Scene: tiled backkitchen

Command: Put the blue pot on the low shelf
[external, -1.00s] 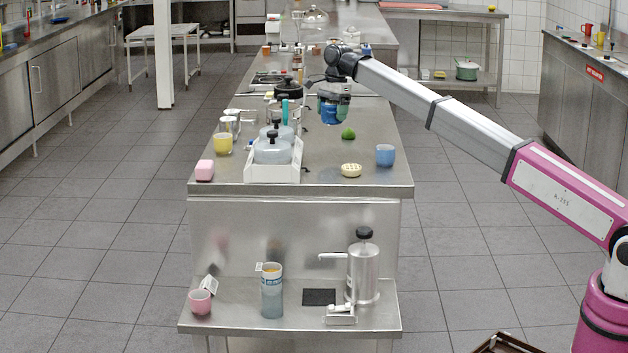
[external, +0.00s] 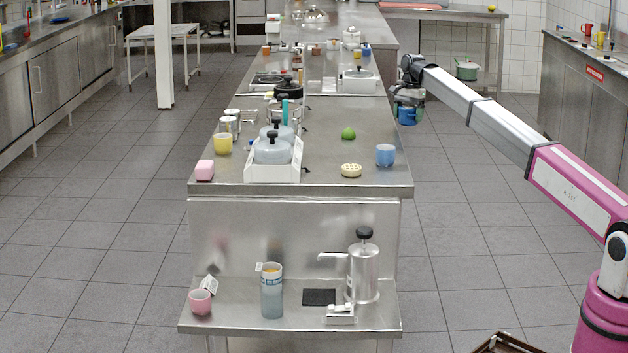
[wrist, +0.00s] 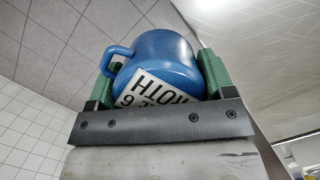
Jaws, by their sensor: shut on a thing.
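The blue pot (wrist: 160,58), with a handle on its left and a white printed label, sits between the green fingers of my gripper (wrist: 158,85) in the wrist view. My gripper (external: 407,104) is shut on it. In the external view the blue pot (external: 406,116) hangs in the air just beyond the right edge of the steel counter, over the aisle. The low shelf (external: 228,318) is the steel ledge at the near end of the counter, well below and nearer the camera.
On the low shelf stand a pink pot (external: 200,302), a bottle (external: 272,292), a black mat (external: 319,297) and a steel pump dispenser (external: 363,270). A light-blue cup (external: 385,154), green lime (external: 348,133) and white tray of canisters (external: 272,160) are on the counter.

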